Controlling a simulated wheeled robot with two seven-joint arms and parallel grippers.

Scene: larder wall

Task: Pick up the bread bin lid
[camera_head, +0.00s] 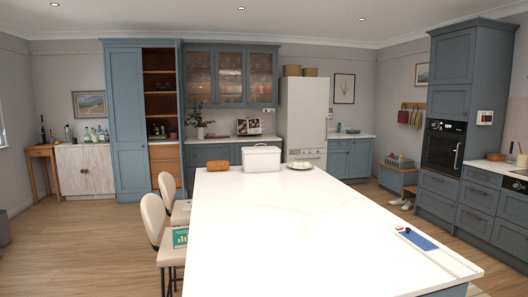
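A white lidded box, which looks like the bread bin (261,161), stands at the far end of the white island top. Its lid (261,149) appears to sit on top of it, with a small handle in the middle. Neither of my grippers shows in the head view, and the island is some way ahead of me.
The long white island (290,230) fills the middle, its near top mostly clear. A brown loaf-like item (218,165) and a pale plate (300,165) flank the box. Two chairs (156,220) stand along the left side. A blue item (418,239) lies near the right edge. Floor shows on both sides.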

